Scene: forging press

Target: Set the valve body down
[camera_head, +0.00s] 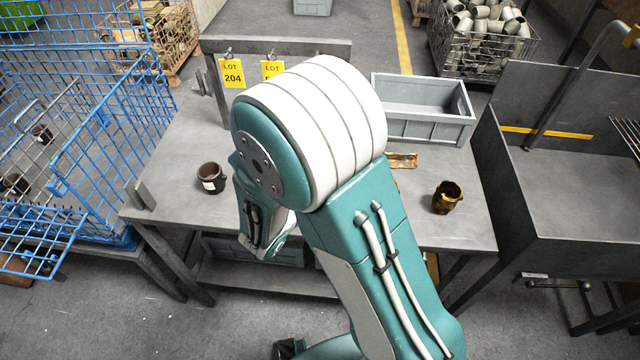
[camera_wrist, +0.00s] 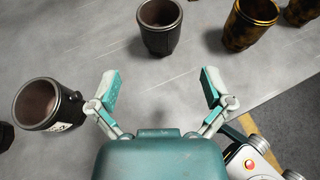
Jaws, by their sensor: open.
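My gripper (camera_wrist: 160,86) is open and empty in the wrist view, its two fingers spread apart. Ahead of it a dark, hollow, cup-shaped metal body (camera_wrist: 160,27) stands upright on the grey table (camera_wrist: 110,40), apart from both fingers. It may be the valve body; I cannot tell for certain. A similar dark body with a white label (camera_wrist: 48,106) is left of the gripper; it also shows on the table in the head view (camera_head: 211,179). A rusty golden-brown body (camera_wrist: 250,24) stands at upper right. My arm hides the gripper and the table's middle in the head view.
A blue wire cage (camera_head: 90,110) borders the table's left. A grey bin (camera_head: 425,128) stands at the back right. A brown metal piece (camera_head: 402,160) and a rusty body (camera_head: 447,197) are on the right, before a grey metal unit (camera_head: 560,210). Yellow lot tags (camera_head: 232,74) hang at the back.

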